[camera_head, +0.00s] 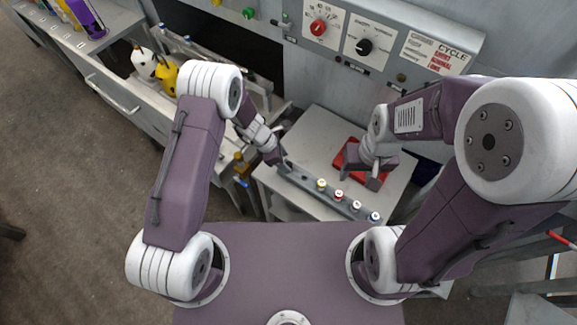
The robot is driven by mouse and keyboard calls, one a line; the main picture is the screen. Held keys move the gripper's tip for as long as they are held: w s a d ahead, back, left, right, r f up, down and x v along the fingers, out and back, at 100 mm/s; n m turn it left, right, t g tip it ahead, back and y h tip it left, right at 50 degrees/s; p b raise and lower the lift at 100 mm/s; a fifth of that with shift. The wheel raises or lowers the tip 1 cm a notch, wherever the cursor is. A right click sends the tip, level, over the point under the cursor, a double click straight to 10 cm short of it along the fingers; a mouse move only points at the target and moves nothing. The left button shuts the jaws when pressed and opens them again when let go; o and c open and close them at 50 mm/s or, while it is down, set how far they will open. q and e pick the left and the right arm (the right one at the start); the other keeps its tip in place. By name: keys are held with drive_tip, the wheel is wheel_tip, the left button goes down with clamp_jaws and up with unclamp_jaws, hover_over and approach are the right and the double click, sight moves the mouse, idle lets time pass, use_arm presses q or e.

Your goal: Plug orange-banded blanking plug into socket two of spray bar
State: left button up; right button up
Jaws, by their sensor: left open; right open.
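The spray bar (300,180) is a long grey bar lying slantwise on a small light table. An orange band cannot be told apart clearly at this size. My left gripper (283,166) is open at the bar's far left end; I cannot tell if it touches the bar. My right gripper (376,181) is open, pointing down beside the red tray (342,160), behind the bar's right half. It partly hides the tray, whose contents are not visible.
The light table (312,135) has free room behind the bar. A control panel (365,35) with red and black knobs stands at the back.

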use_arm(q)
drive_tip(key=shift+x, duration=0.8)
drive_tip(key=shift+w+d+f, duration=0.1)
drive_tip(key=shift+d+f, duration=0.2)
drive_tip(key=shift+f, duration=0.1)
drive_tip(key=shift+a, duration=0.1)
clamp_jaws()
